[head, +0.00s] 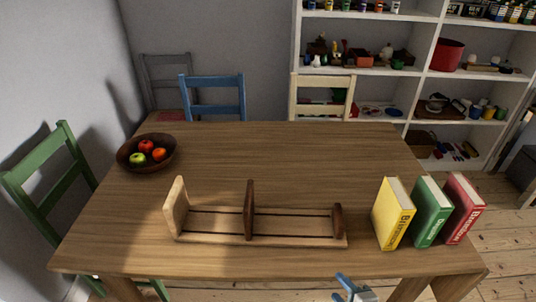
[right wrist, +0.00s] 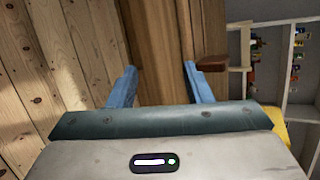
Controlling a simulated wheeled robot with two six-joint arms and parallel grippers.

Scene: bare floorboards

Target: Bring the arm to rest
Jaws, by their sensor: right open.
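My right gripper (head: 350,287) shows at the bottom edge of the head view, in front of the table's near edge. Its two blue fingers stand apart with nothing between them, as the right wrist view (right wrist: 161,84) shows. Most of the right arm is out of the head view. My left gripper is in neither view.
The wooden table (head: 290,155) holds a wooden book rack (head: 205,238), three upright books, yellow (head: 393,214), green (head: 431,213) and red (head: 464,210), and a fruit bowl (head: 130,163). Chairs stand at the left and back. White shelves (head: 422,75) stand behind.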

